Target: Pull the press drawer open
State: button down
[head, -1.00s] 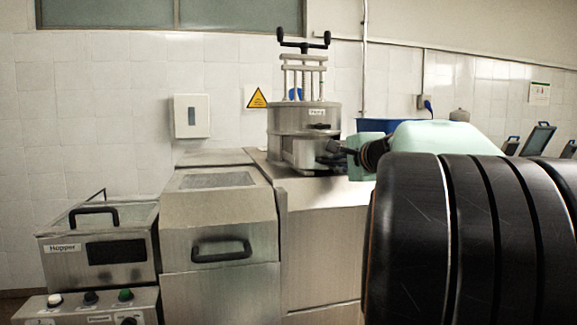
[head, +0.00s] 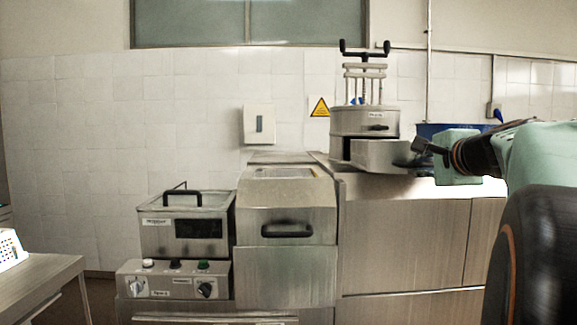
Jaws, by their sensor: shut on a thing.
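The press (head: 365,122) is a round metal machine with a black-handled screw top, standing on the steel counter. Its drawer (head: 375,155) is a metal box low on the press, and it sticks out from the body towards the front right. A dark gap shows at its left side. My gripper (head: 420,157) is at the drawer's right front end and is shut on it. The handle itself is hidden by the dark fingers, so I cannot tell exactly how they hold it.
A steel unit with a black handle (head: 287,231) stands left of the press counter. A blue container (head: 455,131) is behind my gripper. A table (head: 40,285) stands at the far left.

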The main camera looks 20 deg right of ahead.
jog(key=shift+f, duration=0.2)
jog(key=c, duration=2.5)
grip_release()
jog(key=shift+s, duration=0.1)
jog(key=shift+o, duration=0.9)
jog(key=shift+s+a+r, duration=0.1)
jog(key=shift+s+r, duration=0.05)
